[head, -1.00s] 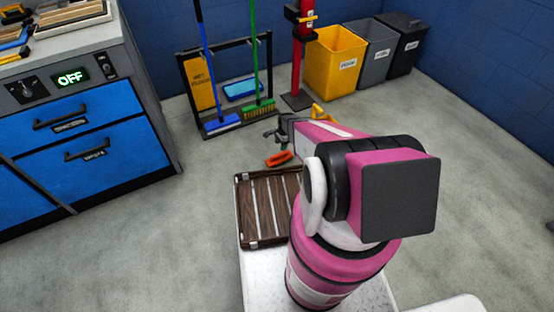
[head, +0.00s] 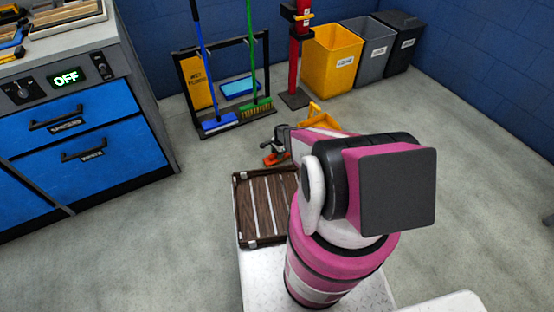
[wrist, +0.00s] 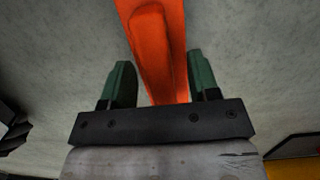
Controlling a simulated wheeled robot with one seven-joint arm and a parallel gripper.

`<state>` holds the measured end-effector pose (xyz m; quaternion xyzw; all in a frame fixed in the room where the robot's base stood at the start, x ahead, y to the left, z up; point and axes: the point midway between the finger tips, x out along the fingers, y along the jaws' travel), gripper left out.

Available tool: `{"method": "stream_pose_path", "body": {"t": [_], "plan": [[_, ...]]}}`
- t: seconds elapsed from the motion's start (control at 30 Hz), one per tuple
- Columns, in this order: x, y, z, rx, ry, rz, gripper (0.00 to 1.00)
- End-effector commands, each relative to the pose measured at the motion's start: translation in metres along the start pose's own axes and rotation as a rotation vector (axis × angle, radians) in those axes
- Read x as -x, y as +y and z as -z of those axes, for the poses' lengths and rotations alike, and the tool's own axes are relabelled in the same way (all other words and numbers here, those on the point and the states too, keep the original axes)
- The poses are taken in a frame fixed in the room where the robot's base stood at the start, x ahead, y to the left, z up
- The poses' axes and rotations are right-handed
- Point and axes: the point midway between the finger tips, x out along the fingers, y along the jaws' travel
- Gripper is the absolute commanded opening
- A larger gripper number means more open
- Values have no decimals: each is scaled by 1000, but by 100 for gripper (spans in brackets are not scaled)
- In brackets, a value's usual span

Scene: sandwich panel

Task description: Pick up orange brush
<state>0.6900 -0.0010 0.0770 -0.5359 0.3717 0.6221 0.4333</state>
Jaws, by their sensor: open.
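The orange brush (head: 274,158) lies on the grey floor just beyond the wooden crate, partly hidden by my gripper in the head view. In the wrist view the orange brush (wrist: 158,45) runs from the top edge down between the two green fingers. My gripper (head: 274,150) is above the brush and open. In the wrist view my gripper (wrist: 160,85) has one finger on each side of the brush, with a gap at the left and a narrower one at the right. I cannot tell how far the fingertips are above the floor.
A brown slatted crate (head: 240,212) sits in front of the brush. A black rack (head: 190,95) with a blue broom (head: 219,123) and a green broom (head: 256,107) stands behind. Yellow (head: 333,60), grey and black bins line the wall. Blue drawers (head: 85,140) are left.

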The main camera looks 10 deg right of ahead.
Motion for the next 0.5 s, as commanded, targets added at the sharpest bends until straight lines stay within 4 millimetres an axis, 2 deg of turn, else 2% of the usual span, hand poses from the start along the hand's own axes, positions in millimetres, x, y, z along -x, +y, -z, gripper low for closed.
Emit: {"method": "stream_pose_path", "body": {"t": [0.03, 0.17, 0.2, 0.5], "plan": [[0, 0, 0, 0, 0, 0, 46], [0, 0, 0, 0, 0, 0, 3], [0, 0, 0, 0, 0, 0, 0], [2, 0, 0, 0, 0, 0, 0]]}}
